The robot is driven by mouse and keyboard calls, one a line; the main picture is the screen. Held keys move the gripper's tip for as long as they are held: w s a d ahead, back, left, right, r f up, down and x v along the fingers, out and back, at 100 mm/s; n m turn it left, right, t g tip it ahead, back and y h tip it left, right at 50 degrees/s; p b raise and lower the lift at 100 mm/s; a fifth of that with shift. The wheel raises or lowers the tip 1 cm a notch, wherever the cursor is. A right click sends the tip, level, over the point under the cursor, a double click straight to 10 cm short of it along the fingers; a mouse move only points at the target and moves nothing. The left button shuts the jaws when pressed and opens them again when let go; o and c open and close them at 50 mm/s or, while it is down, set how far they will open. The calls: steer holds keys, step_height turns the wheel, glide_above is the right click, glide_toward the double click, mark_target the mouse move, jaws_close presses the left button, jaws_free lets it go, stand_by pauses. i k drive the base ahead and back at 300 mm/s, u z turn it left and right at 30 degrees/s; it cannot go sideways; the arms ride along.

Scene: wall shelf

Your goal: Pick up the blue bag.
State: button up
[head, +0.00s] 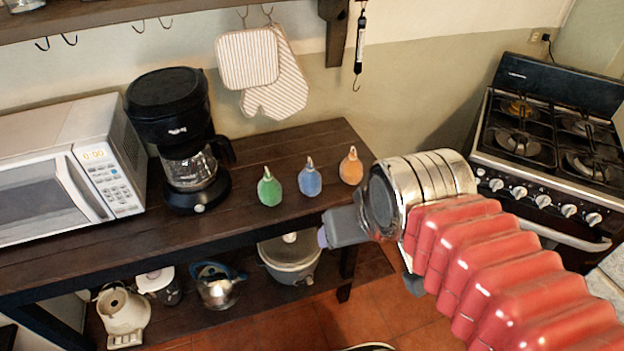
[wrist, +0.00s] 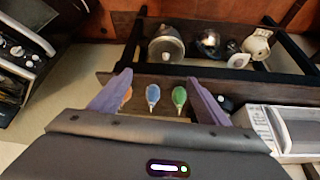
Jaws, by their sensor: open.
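The blue bag (head: 310,181) stands on the dark wooden shelf top (head: 250,225), between a green bag (head: 269,188) on its left and an orange bag (head: 351,167) on its right. In the wrist view the blue bag (wrist: 153,94) shows between my two purple fingers, with the green bag (wrist: 179,96) beside it. The orange bag (wrist: 126,96) is partly hidden by the left finger. My gripper (wrist: 158,92) is open and empty, apart from the bags. In the head view it is at the front right edge of the shelf, its fingers mostly hidden.
A black coffee maker (head: 180,135) and a white microwave (head: 70,170) stand left of the bags. Oven mitts (head: 262,70) hang on the wall behind. A stove (head: 550,140) stands at the right. A lower shelf holds a pot (head: 290,260) and kettles.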

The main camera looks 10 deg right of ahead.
mark_target(309, 179)
steer(key=k, duration=1.3)
steer(key=u, duration=0.15)
steer(key=i, duration=0.7)
steer(key=u, duration=0.5)
steer(key=i, duration=0.9)
steer(key=u, duration=0.1)
